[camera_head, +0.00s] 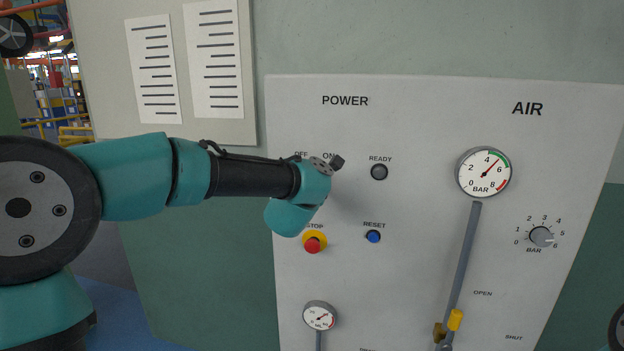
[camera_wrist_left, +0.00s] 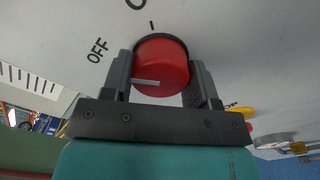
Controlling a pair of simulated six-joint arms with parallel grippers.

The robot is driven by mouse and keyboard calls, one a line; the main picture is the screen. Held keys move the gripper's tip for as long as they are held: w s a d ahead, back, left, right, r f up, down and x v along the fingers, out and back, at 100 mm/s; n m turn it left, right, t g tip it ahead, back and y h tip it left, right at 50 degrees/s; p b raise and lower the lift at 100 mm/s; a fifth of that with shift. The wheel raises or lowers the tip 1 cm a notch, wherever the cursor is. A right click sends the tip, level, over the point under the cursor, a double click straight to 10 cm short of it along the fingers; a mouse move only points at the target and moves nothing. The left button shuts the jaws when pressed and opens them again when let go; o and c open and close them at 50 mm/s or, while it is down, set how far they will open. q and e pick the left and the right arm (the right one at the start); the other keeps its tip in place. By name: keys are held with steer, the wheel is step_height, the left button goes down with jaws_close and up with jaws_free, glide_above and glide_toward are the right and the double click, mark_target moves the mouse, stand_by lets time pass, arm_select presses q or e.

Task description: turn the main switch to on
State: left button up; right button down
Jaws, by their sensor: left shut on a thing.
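The main switch is a red round knob (camera_wrist_left: 172,70) with a pale line on its face, seen in the left wrist view. The line points to the left of that view, on the side of the OFF label (camera_wrist_left: 97,50). A tick and part of another label show above the knob. My left gripper (camera_wrist_left: 160,76) is shut on the knob, one finger on each side. In the head view my left wrist covers the knob, below the OFF and ON labels (camera_head: 329,156) under POWER. My right gripper is out of view.
Near my left wrist are the READY lamp (camera_head: 379,172), the blue RESET button (camera_head: 373,237) and the red STOP button (camera_head: 312,245) on its yellow ring. Further right are a large gauge (camera_head: 483,173), a BAR knob (camera_head: 541,236) and a yellow-handled valve (camera_head: 455,320).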

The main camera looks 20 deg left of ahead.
arm_select(q)
steer(key=shift+m, duration=0.4)
steer(key=m, duration=1.2)
steer(key=shift+m, duration=0.4)
steer(key=o, duration=0.9)
steer(key=shift+o, duration=0.2)
